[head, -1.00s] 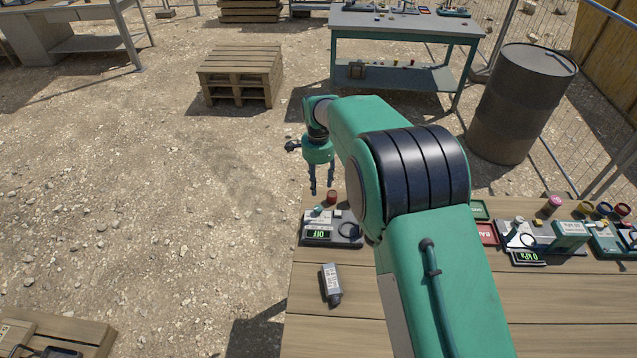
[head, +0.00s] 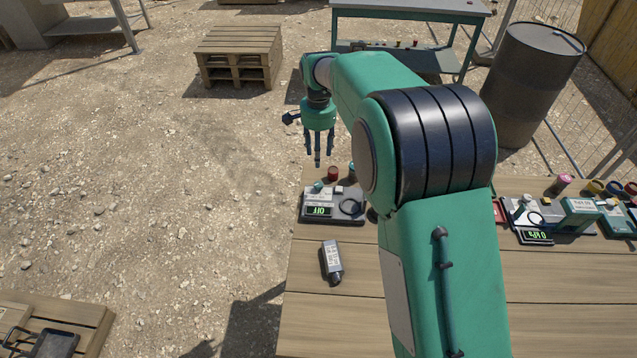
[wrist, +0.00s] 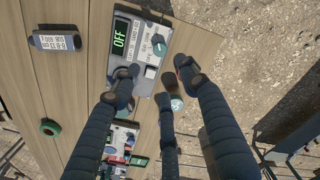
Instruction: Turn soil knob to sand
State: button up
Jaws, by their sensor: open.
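The soil device is a grey box (head: 334,207) with a lit green display reading OFF, at the left back of the wooden table. It also fills the upper middle of the wrist view (wrist: 146,72). The teal knob shows small in the head view (head: 318,186). My gripper (head: 318,158) points down above the device's back edge, fingers apart and empty. In the wrist view my gripper (wrist: 158,78) straddles the device's lower edge, not around the knob.
A red-topped jar (head: 332,173) stands behind the device, close to my fingers. A grey labelled tool (head: 332,262) lies in front of it. Other instruments (head: 575,215) stand at the right of the table.

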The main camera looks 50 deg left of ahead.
aim_at(319, 184)
jog(key=shift+f, duration=0.15)
notch_tip(319, 184, down, 14)
jog(key=shift+r+b, duration=0.25)
jog(key=shift+b, duration=0.85)
grip_shut()
